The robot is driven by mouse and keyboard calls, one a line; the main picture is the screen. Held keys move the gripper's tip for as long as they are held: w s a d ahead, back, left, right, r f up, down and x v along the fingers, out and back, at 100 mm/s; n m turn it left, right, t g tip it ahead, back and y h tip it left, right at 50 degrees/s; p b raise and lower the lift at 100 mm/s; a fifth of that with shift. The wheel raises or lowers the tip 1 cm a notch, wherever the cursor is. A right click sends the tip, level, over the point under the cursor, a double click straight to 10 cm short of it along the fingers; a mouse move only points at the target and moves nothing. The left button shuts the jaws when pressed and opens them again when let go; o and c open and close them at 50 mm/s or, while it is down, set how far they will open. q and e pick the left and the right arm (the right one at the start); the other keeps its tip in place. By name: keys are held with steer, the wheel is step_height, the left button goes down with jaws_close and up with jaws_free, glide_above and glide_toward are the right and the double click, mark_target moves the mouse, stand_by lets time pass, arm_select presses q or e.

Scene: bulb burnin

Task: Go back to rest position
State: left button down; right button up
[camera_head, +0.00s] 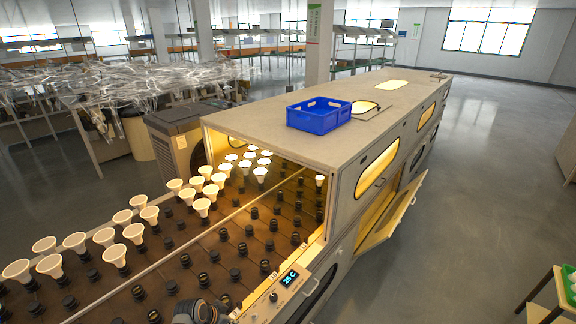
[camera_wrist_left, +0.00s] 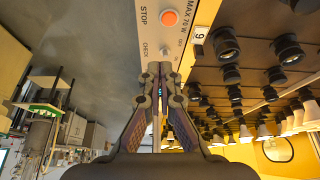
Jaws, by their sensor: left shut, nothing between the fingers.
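My left gripper (camera_wrist_left: 160,72) shows in the left wrist view with its fingers together and nothing between them. Its tips appear in front of the light control panel (camera_wrist_left: 176,38), below the red STOP button (camera_wrist_left: 169,17) and near the CHECK marking. I cannot tell whether the tips touch the panel. In the head view, only a dark rounded part of my arm shows at the bottom edge, near the panel with the lit display (camera_head: 290,277). My right gripper is in neither view.
A long burn-in bench (camera_head: 255,118) holds lit bulbs (camera_head: 201,207) and several empty dark sockets (camera_head: 245,250). A blue crate (camera_head: 318,127) stands on its top. A side door (camera_head: 392,218) hangs open. Grey floor (camera_head: 480,150) is clear at right; a small stand (camera_head: 545,296) is bottom right.

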arm_select(q)
steer(key=s+a+r+n+y, duration=0.2)
steer(key=s+r+n, duration=0.1)
steer(key=s+r, duration=0.6)
steer(key=s+a+r+n+y, duration=0.25)
steer(key=s+r, duration=0.35)
steer(key=s, duration=0.4)
step_height(320, 180, down, 30)
steer(key=s+a+g+b, duration=0.2)
steer(key=s+b, duration=0.1)
steer(key=b, duration=0.2)
steer(key=s+a+f+g+b, duration=0.1)
steer(key=s+f+b, duration=0.2)
steer(key=s+f, duration=1.5)
step_height(320, 180, down, 3)
steer(key=shift+s+r+n+h, duration=0.1)
steer(key=shift+s+n+h, duration=0.15)
steer(key=shift+n+h, duration=0.15)
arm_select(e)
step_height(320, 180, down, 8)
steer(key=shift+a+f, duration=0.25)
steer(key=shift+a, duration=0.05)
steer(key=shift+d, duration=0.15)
